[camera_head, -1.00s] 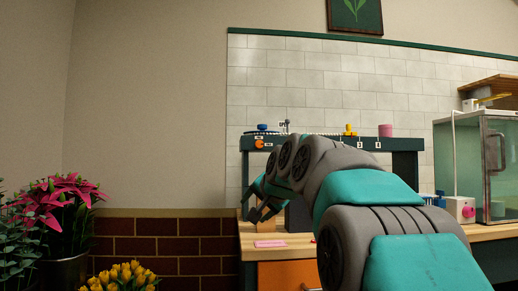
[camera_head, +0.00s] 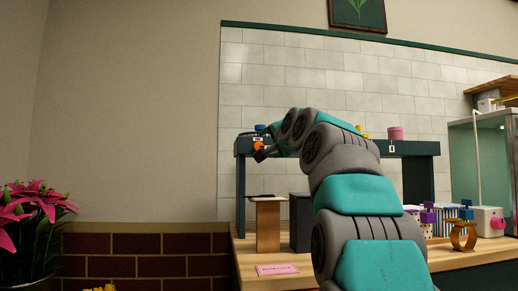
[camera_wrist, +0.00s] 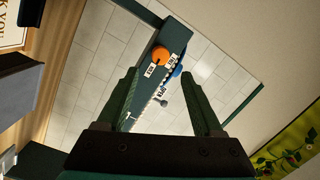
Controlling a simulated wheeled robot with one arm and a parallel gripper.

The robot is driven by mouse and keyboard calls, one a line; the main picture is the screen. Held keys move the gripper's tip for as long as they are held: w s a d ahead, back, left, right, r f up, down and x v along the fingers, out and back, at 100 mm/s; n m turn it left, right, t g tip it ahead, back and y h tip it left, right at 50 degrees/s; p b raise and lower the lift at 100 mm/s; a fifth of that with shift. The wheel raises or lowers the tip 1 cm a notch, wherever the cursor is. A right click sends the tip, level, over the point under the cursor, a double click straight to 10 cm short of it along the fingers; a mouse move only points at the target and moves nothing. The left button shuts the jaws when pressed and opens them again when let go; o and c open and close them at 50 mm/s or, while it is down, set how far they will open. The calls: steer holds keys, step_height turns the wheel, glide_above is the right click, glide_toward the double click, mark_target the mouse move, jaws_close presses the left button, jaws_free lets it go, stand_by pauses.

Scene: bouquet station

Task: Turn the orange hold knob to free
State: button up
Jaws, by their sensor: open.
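The orange hold knob (camera_wrist: 161,55) is on the front of the dark green shelf beam (camera_wrist: 150,92). It lies beyond and between my fingertips in the wrist view, apart from them. Small white tags with print too small to read sit beside it. Which way the knob is turned is unclear.
A blue item (camera_wrist: 177,71) sits close by the knob. A pink cylinder (camera_head: 395,133) stands on the beam's right part. Below, a brown stand (camera_head: 268,225) and a pink card (camera_head: 277,269) are on the wooden bench. A glass cabinet (camera_head: 480,160) stands at the right.

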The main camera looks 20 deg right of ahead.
mark_target(260, 147)
steer(key=w, duration=0.4)
steer(key=shift+d+r+p, duration=0.1)
steer(key=shift+d+p, duration=0.2)
steer(key=shift+p, duration=0.1)
steer(key=shift+w+d+p, duration=0.15)
steer(key=shift+w+p, duration=0.2)
steer(key=shift+w, duration=1.2)
jaws_close()
